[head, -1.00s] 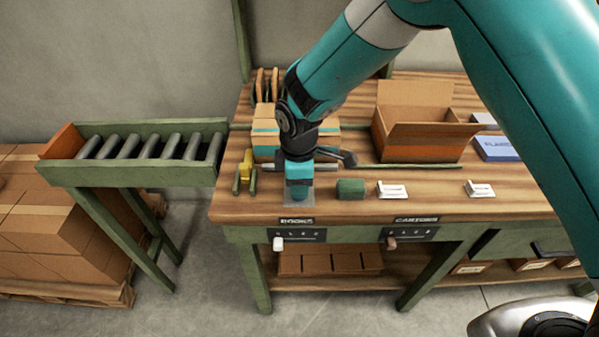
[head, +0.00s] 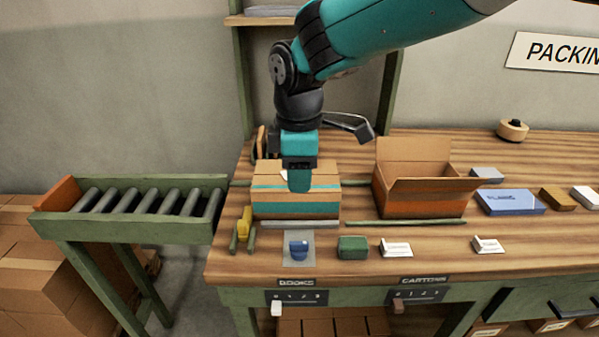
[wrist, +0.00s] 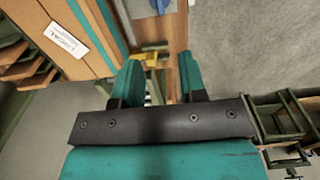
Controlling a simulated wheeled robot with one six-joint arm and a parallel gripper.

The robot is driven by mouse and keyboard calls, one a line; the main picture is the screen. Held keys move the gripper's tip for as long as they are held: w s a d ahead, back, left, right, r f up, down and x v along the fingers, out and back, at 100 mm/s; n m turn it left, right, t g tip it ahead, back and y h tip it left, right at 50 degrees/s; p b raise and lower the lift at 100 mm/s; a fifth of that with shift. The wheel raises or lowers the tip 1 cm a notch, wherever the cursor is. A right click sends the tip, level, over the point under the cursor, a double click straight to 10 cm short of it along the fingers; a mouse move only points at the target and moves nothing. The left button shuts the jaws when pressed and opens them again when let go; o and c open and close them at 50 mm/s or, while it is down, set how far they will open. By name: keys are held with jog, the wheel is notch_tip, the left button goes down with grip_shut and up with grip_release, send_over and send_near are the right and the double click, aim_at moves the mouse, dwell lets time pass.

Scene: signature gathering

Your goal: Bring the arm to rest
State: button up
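My gripper (head: 299,188) hangs pointing down over the workbench (head: 225,262), in front of the taped carton (head: 262,205) in the head view. In the wrist view its two teal fingers (wrist: 161,78) stand apart with nothing between them, so it is open and empty. A small blue object (head: 299,247), like a stamp, stands on a grey pad near the bench's front edge, below my gripper. My arm reaches in from the top right of the head view.
An open carton (head: 425,200) stands right of the taped one. A green block (head: 352,247) and white cards (head: 396,248) lie along the front. A yellow item (head: 243,230) stands at left. A roller conveyor (head: 135,210) adjoins the bench's left end.

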jog(key=shift+r, duration=0.1)
jog(key=s+d+r+m+y, duration=0.2)
jog(key=s+d+m, duration=0.3)
jog(key=s, duration=0.6)
jog(key=s+d+r+m+y, duration=0.2)
jog(key=s+d+m, duration=0.3)
jog(key=s+d, duration=0.3)
jog(key=s, duration=0.3)
jog(key=shift+d+r+m, duration=0.15)
jog(key=shift+r+m, duration=0.15)
jog(key=shift+m, duration=0.1)
